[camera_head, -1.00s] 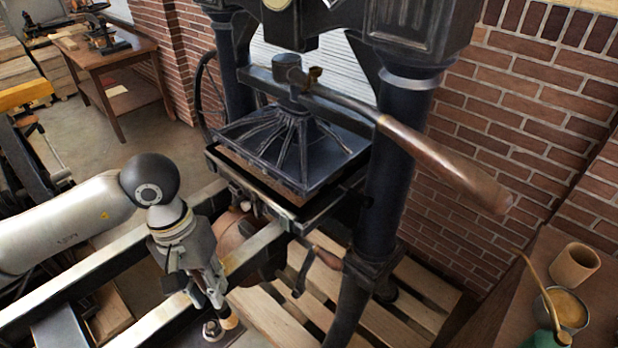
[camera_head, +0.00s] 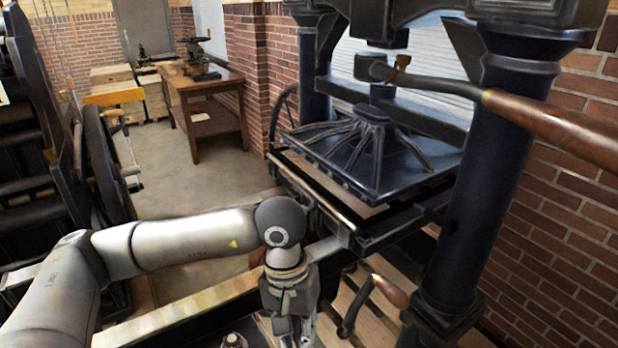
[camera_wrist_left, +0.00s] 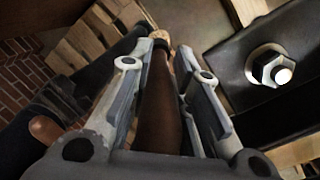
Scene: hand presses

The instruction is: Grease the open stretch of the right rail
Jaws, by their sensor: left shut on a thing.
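My left gripper (camera_head: 296,334) hangs down beside the near, pale-topped rail (camera_head: 185,312) of the press, close to the press bed. Its fingertips are cut off at the bottom of the head view. In the left wrist view my left gripper (camera_wrist_left: 167,75) is shut around a brown wooden handle (camera_wrist_left: 160,110), which looks like a brush. The handle points away between the fingers to a paler end (camera_wrist_left: 159,40). I cannot make out bristles or grease, nor whether the tool touches the rail. My right gripper is out of view.
The press (camera_head: 375,150) with its dark platen and thick column (camera_head: 475,180) stands just right of my left arm. A wooden-gripped crank (camera_head: 388,291) is near my gripper. A bolt (camera_wrist_left: 270,68) sits on a dark beam. Open floor (camera_head: 205,185) lies beyond the arm.

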